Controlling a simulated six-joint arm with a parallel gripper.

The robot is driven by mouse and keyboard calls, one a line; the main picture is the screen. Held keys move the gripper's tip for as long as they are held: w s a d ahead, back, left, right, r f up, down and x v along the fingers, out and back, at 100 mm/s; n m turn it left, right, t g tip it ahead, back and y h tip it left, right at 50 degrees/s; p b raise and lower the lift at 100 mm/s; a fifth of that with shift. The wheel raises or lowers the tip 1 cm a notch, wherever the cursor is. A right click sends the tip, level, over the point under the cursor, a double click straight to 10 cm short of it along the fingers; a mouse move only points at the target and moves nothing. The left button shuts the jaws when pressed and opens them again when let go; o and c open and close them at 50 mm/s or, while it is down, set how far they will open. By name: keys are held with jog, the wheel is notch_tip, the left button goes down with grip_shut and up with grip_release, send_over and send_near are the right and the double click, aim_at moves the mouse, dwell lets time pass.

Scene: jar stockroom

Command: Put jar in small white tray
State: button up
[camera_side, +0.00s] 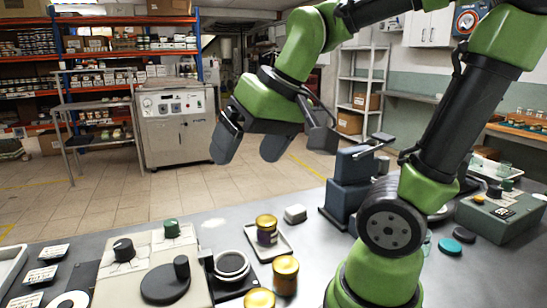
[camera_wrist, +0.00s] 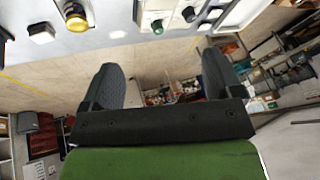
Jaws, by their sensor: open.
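In the side view, a jar with a gold lid and a dark purple body (camera_side: 267,231) stands upright in the small white tray (camera_side: 286,248) on the grey table. A second gold-lidded amber jar (camera_side: 286,274) stands on the table just in front of the tray, and another gold lid (camera_side: 259,299) shows at the bottom edge. My gripper (camera_side: 246,152) is open and empty, raised high above the table and well clear of the jars. In the wrist view its fingers (camera_wrist: 162,68) are apart with nothing between them. A gold lid (camera_wrist: 76,18) shows at the top left there.
A small white block (camera_side: 295,214) lies behind the tray. A round metal-rimmed dish (camera_side: 231,266) and a pale panel with knobs (camera_side: 150,268) stand to the left. A dark blue-grey device (camera_side: 350,185) stands to the right, near my arm's base. The air around my gripper is free.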

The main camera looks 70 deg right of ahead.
jog(key=s+a+t+y, duration=0.1)
jog(key=s+a, duration=0.2)
jog(key=s, duration=0.2)
jog(key=shift+a+r+n, duration=0.15)
jog(key=shift+a+n, duration=0.2)
jog(key=shift+n, duration=0.05)
dwell(0.8)
